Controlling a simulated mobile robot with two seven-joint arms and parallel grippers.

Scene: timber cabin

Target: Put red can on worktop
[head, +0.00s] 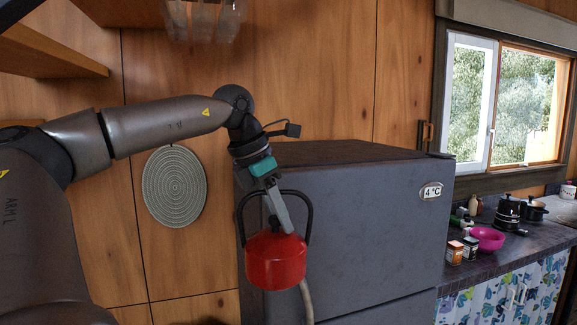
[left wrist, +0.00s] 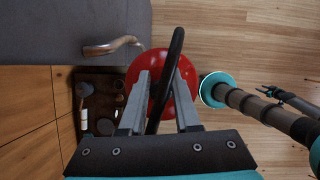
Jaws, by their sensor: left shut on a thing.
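The red can (head: 275,262) is a rounded red watering can with a black hoop handle and a pale spout. It hangs in the air in front of the dark grey fridge. My left gripper (head: 279,212) is shut on its handle from above. In the left wrist view, the black handle runs between the fingers (left wrist: 160,105), with the red body (left wrist: 140,72) below, partly hidden by them. The worktop (head: 540,243) is a dark counter at the right, beyond the fridge.
The worktop carries a pink bowl (head: 488,239), small jars (head: 455,252), and dark pots (head: 508,212). Bare room shows along its front. A wooden shelf (head: 50,48) juts out upper left.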

